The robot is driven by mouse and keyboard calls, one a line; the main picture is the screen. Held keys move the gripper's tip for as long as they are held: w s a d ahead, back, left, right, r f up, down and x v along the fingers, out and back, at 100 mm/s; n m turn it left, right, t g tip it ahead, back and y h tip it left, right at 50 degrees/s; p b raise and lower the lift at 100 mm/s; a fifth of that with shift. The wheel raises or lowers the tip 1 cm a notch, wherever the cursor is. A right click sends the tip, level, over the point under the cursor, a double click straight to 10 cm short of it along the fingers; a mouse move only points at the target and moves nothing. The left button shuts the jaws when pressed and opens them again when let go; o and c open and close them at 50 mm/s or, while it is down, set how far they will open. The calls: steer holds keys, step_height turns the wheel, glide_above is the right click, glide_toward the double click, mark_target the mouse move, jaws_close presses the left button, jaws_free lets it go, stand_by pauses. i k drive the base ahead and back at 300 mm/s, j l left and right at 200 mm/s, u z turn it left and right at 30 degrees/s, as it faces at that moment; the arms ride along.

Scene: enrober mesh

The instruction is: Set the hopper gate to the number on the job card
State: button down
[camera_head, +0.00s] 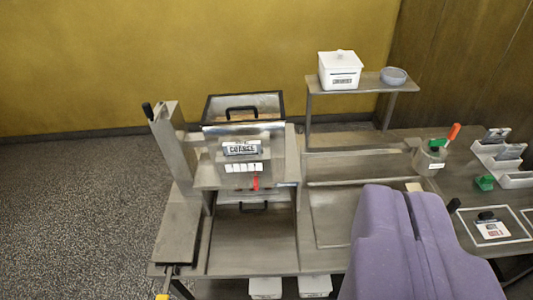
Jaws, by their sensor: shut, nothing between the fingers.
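The hopper (243,108) is a dark-rimmed box with a black handle, standing on a grey metal machine. A plate marked "COARSE" (241,148) is on its front. Below it is a white number strip (240,168) whose figures are too small to read. A red pointer (255,183) sits under the strip's right part. A white card with red print (491,230), possibly the job card, lies in a white outline at the right; its number is unreadable. My purple gripper (407,191) is shut and empty at the bottom, right of the machine, hiding part of the bench.
A raised shelf (320,85) holds a white lidded box (340,70) and a grey bowl (393,75). A clear tub (430,158) with green and orange-handled tools and white trays (500,155) stand at right. A black-knobbed lever (147,109) rises at the machine's left.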

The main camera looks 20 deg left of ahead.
mark_target(255, 178)
steer(key=i+u, duration=0.5)
steer(key=u, duration=0.2)
steer(key=i+l+u, duration=0.1)
steer(key=i+u, duration=0.15)
steer(key=u, duration=0.15)
